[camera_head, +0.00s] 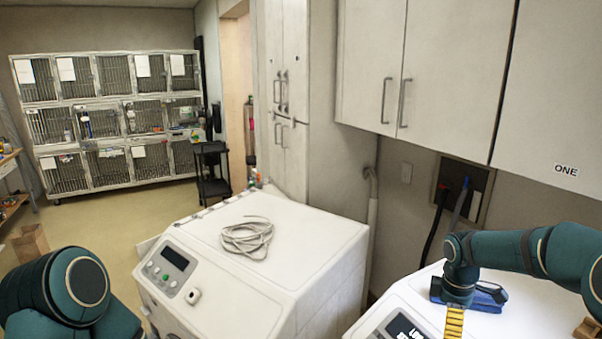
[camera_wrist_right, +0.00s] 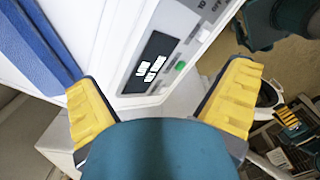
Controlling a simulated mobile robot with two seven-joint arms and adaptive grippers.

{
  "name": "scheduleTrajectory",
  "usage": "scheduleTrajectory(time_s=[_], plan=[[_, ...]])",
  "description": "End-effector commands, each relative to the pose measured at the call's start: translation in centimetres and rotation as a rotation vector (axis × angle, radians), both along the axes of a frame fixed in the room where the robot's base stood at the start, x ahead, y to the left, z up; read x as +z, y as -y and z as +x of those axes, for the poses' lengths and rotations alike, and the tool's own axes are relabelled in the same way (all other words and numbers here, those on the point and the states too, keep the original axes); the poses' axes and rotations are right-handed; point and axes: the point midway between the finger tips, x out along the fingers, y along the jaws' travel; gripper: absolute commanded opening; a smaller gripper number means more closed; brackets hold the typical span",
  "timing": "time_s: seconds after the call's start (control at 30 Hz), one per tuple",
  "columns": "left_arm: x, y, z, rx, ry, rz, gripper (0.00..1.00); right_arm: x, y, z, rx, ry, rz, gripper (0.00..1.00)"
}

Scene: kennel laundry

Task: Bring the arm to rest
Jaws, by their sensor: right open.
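My right arm (camera_head: 520,250) reaches in from the right over the right-hand white machine.
A coiled pale cord (camera_head: 247,237) lies on the left-hand machine (camera_head: 320,240). Wall cabinets (camera_head: 430,70) hang above. Kennel cages (camera_head: 110,120) stand far left, with open floor before them.

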Motion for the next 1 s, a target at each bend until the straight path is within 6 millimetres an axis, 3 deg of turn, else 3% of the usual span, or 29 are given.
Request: scheduleTrajectory(time_s=[0.03, 0.17, 0.27, 0.4, 0.5, 0.63, 0.83, 1.0], plan=[[0.0, 0.0, 0.1, 0.000, 0.001, 0.000, 0.94, -2.3, -2.1, -0.4, -0.031, 0.005, 0.042, 1.00], [-0.1, 0.0, 0.1, 0.001, 0.002, 0.000, 0.94, -7.5, -7.7, -1.8, -0.173, 0.033, 0.166, 1.00], [-0.1, 0.0, 0.1, 0.000, 0.001, 0.000, 0.94, -11.5, -12.4, -4.0, -0.334, 0.039, 0.270, 1.00], [0.0, 0.0, 0.1, 0.000, 0.001, 0.000, 0.94, -16.0, -18.0, -8.3, -0.609, 0.022, 0.390, 1.00], [0.0, 0.0, 0.1, 0.000, 0.001, 0.000, 0.94, -18.1, -20.7, -11.5, -0.802, 0.006, 0.440, 1.00], [-0.1, 0.0, 0.1, 0.000, 0.001, 0.000, 0.94, -19.8, -22.7, -15.3, -1.021, -0.011, 0.468, 1.00], [-0.1, 0.0, 0.1, 0.000, 0.001, 0.000, 0.94, -21.1, -24.0, -20.6, -1.305, -0.019, 0.466, 1.00], [-3.9, 0.2, -0.1, -0.003, -0.006, 0.003, 0.94, -24.9, -24.1, -20.4, -1.313, -0.013, 0.465, 1.00]])
